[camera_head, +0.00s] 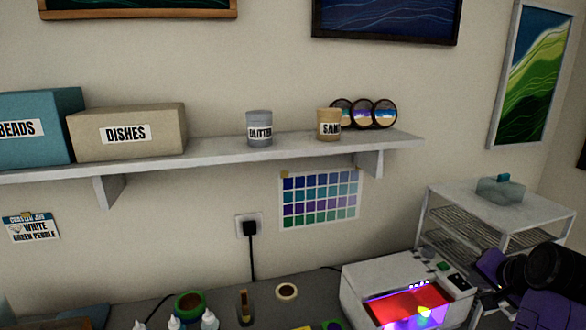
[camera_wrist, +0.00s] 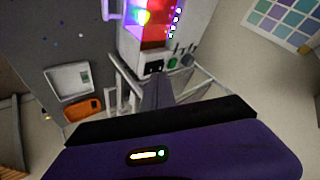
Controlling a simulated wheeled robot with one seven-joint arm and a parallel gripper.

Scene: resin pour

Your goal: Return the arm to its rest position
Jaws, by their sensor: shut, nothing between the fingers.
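My gripper (camera_wrist: 157,90) shows in the wrist view as narrow grey fingers, shut with nothing between them, in front of my purple and black wrist housing. In the head view, purple and black parts of my arm are at the lower right edge, in front of the wire rack (camera_head: 440,215). My fingertips cannot be made out there. The white curing box (camera_head: 372,280), with a glowing red and violet inside, stands just left of my arm. It also shows at the top of the wrist view (camera_wrist: 128,48), beyond my fingers.
A wall shelf (camera_head: 225,147) holds boxes, jars and round coasters. Bottles (camera_head: 209,319), a green roll (camera_head: 190,304) and a tape ring (camera_head: 287,291) are on the bench. A clear lidded container (camera_head: 500,191) tops the rack. A white tray (camera_wrist: 70,80) and orange item (camera_wrist: 83,108) show in the wrist view.

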